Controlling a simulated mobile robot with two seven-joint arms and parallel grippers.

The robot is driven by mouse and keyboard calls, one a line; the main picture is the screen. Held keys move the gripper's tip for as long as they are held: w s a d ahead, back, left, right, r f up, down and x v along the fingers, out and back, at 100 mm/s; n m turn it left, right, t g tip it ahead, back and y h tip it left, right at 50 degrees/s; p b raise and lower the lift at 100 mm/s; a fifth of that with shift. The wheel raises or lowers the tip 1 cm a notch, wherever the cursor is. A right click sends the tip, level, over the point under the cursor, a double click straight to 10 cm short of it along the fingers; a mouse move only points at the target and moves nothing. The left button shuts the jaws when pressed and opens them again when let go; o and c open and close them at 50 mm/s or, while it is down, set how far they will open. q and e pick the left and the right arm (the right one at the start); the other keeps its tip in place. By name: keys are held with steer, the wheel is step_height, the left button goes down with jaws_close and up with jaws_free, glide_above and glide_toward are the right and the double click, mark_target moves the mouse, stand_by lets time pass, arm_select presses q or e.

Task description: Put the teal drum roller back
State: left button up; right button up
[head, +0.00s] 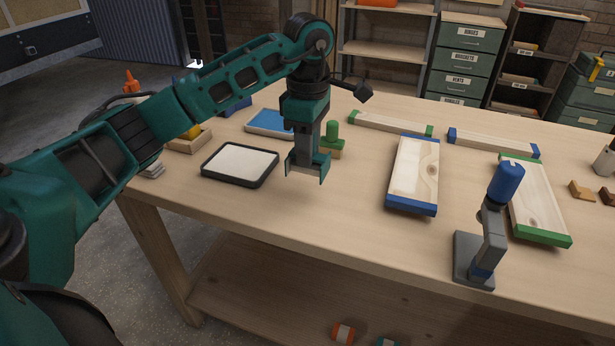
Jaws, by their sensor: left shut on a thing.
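My left gripper (307,174) hangs pointing down over the near part of the workbench, just right of the black-rimmed tray. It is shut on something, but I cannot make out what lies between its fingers. A teal roller (388,342) shows partly at the bottom edge of the picture, on the lower shelf, mostly cut off. An orange roller (343,333) lies to its left on the same shelf. My right gripper is out of view.
On the workbench (330,225) are a black-rimmed tray (210,178), a green-handled block (332,131) close behind the gripper, blue-ended boards (425,208), green-ended boards (560,238) and a blue-topped stand (506,181). The bench's front middle is clear.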

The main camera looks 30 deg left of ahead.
mark_target(308, 174)
arm_select(q)
steer(key=shift+f, duration=3.05)
steer(key=shift+f, duration=0.2)
steer(key=o, duration=0.9)
steer(key=shift+o, duration=0.2)
steer(key=shift+r, duration=0.1)
step_height(308, 174, up, 12)
steer(key=shift+r, duration=0.15)
